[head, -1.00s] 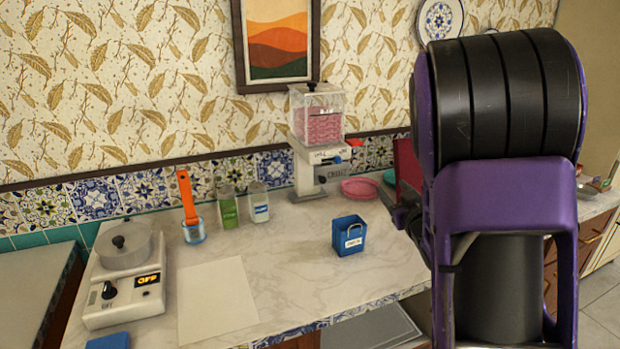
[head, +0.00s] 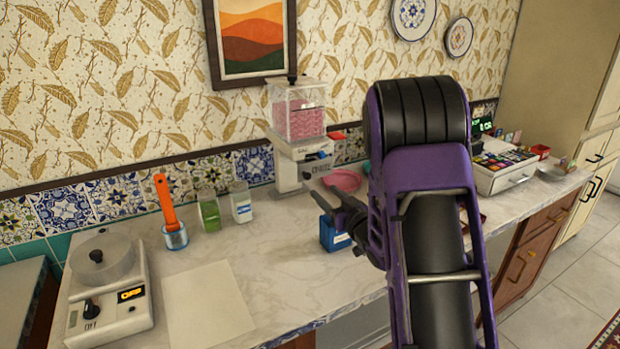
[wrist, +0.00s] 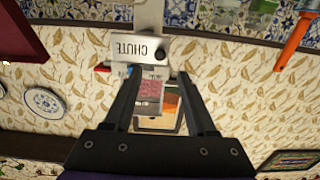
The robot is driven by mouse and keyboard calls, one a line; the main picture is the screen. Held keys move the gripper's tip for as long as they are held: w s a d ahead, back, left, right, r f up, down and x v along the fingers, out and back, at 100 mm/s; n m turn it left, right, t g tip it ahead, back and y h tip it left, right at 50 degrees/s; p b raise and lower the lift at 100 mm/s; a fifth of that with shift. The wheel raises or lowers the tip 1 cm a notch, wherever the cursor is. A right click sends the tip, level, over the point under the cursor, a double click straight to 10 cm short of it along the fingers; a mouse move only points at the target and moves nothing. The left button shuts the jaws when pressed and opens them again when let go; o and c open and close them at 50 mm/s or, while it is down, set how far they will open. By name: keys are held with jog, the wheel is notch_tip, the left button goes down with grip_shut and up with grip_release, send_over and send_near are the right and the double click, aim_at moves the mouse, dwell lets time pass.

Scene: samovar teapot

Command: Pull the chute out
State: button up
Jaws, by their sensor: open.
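The dispenser (head: 299,117) stands against the back wall, with pink contents in its clear hopper. The chute (wrist: 138,47) is a white block with a CHUTE label, seen upside down in the wrist view. A dark knob (wrist: 160,54) is beside the label. In the head view, the chute (head: 313,168) is on the dispenser's front, above the counter. My gripper (head: 321,190) is to the right of and in front of it, fingers pointing toward the dispenser. In the wrist view, my gripper (wrist: 157,76) is open and empty, with the chute just beyond its fingertips.
A blue box (head: 334,236) is partly hidden behind my gripper. A pink bowl (head: 343,180) sits right of the dispenser. Jars (head: 209,211) and a cup with an orange utensil (head: 175,237) stand left.

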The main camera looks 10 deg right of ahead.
aim_at(308, 177)
jog(key=x, duration=0.9)
jog(key=shift+w+p, duration=0.15)
jog(key=shift+p, duration=0.15)
grip_shut()
dwell(0.9)
